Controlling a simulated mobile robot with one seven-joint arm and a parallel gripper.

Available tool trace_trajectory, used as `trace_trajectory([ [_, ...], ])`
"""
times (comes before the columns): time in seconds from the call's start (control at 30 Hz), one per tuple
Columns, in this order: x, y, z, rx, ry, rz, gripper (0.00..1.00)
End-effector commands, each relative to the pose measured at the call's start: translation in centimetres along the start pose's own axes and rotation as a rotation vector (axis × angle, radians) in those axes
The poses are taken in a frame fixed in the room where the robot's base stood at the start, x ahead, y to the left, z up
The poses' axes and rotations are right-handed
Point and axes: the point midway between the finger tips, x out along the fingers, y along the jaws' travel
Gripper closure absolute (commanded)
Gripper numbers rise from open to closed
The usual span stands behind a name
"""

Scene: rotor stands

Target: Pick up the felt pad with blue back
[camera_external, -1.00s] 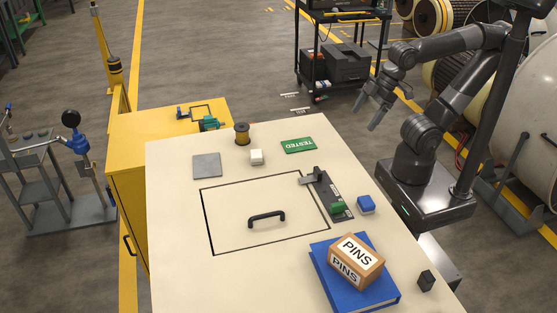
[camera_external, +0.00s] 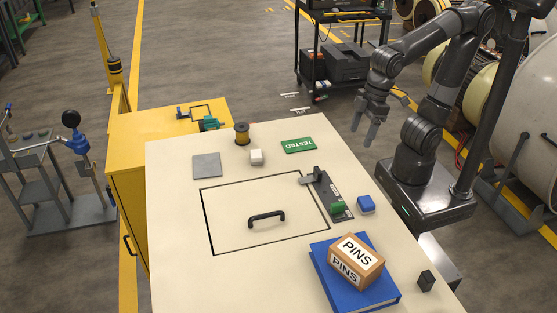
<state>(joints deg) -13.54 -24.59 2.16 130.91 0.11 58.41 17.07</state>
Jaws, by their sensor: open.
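A small blue block-like pad (camera_external: 366,204) sits on the cream tabletop near its right edge, beside a dark latch plate. Its blue side faces up; I cannot make out felt on it at this size. My gripper (camera_external: 363,136) is open and empty, with its two fingers pointing down. It appears beyond the table's right edge in the picture, above and apart from the blue pad. A similar small white block (camera_external: 256,158) sits farther back on the table.
The latch plate (camera_external: 333,196) with a green part stands left of the pad. A PINS box (camera_external: 348,262) rests on a blue book (camera_external: 325,277) in front, near a small black block (camera_external: 426,281). A handle (camera_external: 267,217) rises from the outlined panel.

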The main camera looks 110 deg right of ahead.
Motion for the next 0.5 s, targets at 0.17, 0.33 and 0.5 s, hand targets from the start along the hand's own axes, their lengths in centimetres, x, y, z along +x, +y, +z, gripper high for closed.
trace_trajectory([
  [0.17, 1.9, -5.9, -1.6, 0.004, -0.121, 0.013, 0.29],
  [0.33, 3.6, -10.8, -2.0, 0.016, -0.206, 0.041, 0.29],
  [0.5, 4.6, -13.5, -1.9, 0.025, -0.249, 0.063, 0.29],
])
